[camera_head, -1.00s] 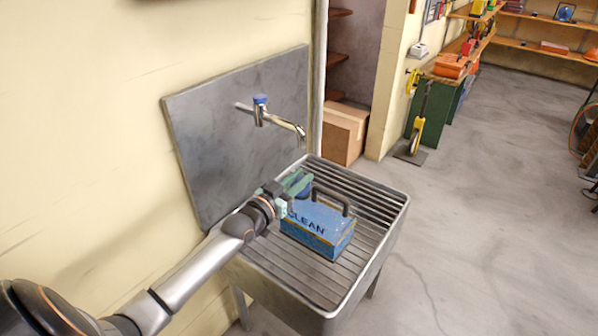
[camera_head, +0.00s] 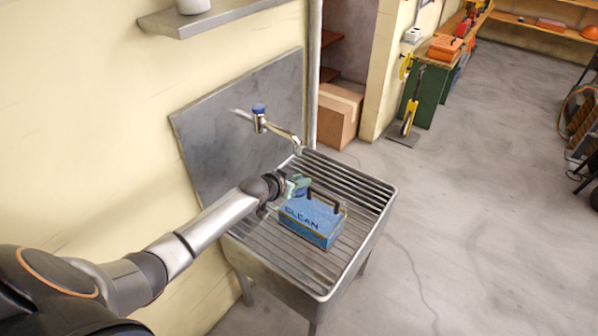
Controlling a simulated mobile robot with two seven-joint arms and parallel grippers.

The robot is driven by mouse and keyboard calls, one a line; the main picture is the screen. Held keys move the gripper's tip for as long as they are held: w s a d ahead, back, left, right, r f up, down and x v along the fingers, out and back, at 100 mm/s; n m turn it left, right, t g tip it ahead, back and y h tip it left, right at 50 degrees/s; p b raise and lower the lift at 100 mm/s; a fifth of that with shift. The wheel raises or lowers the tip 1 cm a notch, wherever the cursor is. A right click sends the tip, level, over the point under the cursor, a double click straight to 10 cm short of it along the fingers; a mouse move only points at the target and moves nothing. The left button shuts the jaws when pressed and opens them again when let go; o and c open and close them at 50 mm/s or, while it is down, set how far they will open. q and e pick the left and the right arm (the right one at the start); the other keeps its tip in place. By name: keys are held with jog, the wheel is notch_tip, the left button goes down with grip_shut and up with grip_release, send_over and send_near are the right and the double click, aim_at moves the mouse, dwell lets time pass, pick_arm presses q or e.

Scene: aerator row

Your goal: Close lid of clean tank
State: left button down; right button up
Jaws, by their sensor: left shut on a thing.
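The clean tank (camera_head: 311,220) is a blue box with a dark carry handle and the word CLEAN on its side. It sits on the slatted grate of the metal sink (camera_head: 345,252). My left gripper (camera_head: 297,187) is at the tank's back left corner, by its top. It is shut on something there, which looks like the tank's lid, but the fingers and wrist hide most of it. I cannot tell the lid's exact angle. My right gripper is not in view.
A tap (camera_head: 270,126) with a blue knob sticks out from the grey backsplash (camera_head: 222,138) above the sink. A wall shelf (camera_head: 215,18) is at the upper left. A cardboard box (camera_head: 338,115) stands behind the sink.

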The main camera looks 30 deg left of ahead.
pick_arm(q)
jog(key=shift+f+g, duration=0.1)
jog(key=shift+g, duration=0.3)
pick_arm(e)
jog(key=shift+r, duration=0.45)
pick_arm(q)
jog(key=shift+f, duration=0.1)
jog(key=c, duration=0.8)
grip_release()
jog(key=shift+o, duration=0.2)
jog(key=shift+p, duration=0.4)
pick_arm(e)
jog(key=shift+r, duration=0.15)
